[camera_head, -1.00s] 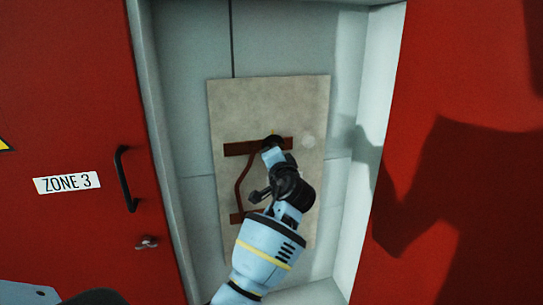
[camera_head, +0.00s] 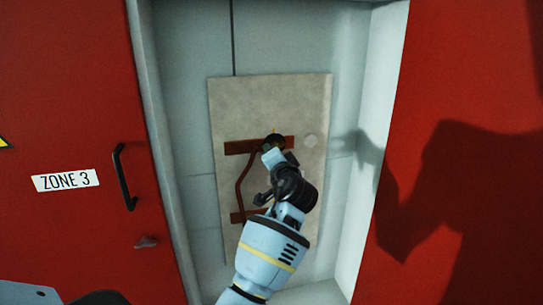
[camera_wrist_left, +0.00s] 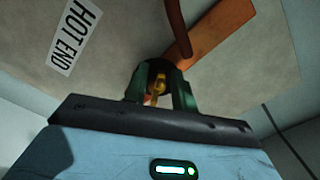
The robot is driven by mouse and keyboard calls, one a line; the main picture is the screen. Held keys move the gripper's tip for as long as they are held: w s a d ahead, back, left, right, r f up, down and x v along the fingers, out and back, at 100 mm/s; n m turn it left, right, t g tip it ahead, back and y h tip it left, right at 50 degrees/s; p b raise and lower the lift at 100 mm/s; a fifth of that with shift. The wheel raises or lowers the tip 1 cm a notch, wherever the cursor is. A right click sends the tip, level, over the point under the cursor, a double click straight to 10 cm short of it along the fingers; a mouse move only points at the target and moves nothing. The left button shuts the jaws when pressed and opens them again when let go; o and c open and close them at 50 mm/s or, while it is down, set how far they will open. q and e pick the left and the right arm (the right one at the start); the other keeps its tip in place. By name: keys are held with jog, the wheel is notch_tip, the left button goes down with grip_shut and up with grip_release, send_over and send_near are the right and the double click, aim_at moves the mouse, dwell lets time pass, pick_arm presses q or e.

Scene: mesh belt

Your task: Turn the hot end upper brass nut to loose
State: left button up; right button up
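A pale board (camera_head: 310,100) is mounted in the grey recess. A brown copper-coloured bar (camera_head: 240,147) crosses its upper part, and a bent brown pipe (camera_head: 240,190) runs down from it. My left gripper (camera_head: 273,142) is at this upper bar and hides most of the fitting there. A small yellow tip shows just above it. In the left wrist view, the green-dark fingers of my left gripper (camera_wrist_left: 158,88) stand on either side of a dark round part with a brass piece (camera_wrist_left: 154,92). I cannot tell whether they press on it. My right gripper is not in view.
A "HOT END" label (camera_wrist_left: 74,36) is on the board. The narrow recess has a grey side wall (camera_head: 375,110) on the right. Red panels flank it; the left one has a black handle (camera_head: 124,178), a latch (camera_head: 146,242) and a "ZONE 3" sign (camera_head: 66,180).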

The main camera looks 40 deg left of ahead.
pick_arm(q)
jog(key=shift+s+d, duration=0.1)
jog(key=v, duration=0.7)
jog(key=shift+s+d, duration=0.15)
jog(key=shift+d, duration=0.05)
dwell(0.5)
